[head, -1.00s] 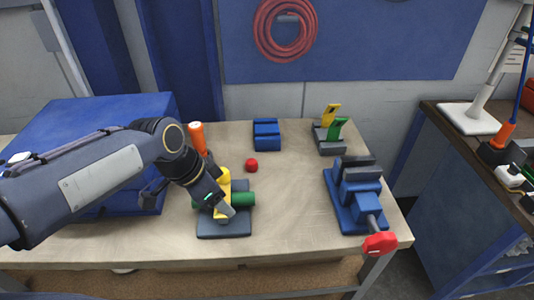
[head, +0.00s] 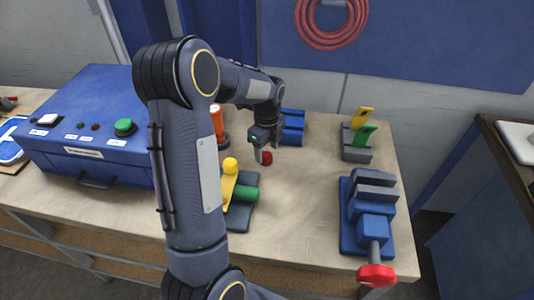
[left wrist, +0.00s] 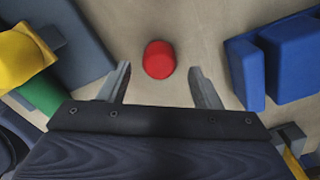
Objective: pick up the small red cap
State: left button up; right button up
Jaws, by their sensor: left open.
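The small red cap (head: 266,158) stands on the wooden workbench, partly hidden by my left gripper in the head view. In the left wrist view the red cap (left wrist: 159,60) lies just beyond the fingertips, roughly centred between them. My left gripper (head: 261,154) is over the bench at the cap; its two fingers show apart in the left wrist view (left wrist: 160,82), with nothing between them but bench. My right gripper is not in view.
A blue block (head: 292,128) stands just behind the cap. A yellow and green piece on a dark base (head: 240,213) is to the front left. An orange post (head: 218,122) stands left. A blue vise (head: 368,215) is at right; bench between is clear.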

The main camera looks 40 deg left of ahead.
pick_arm(q)
notch_tip(320, 180, down, 2)
jog(key=shift+f, duration=0.1)
jog(key=c, duration=1)
jog(key=shift+c, duration=0.2)
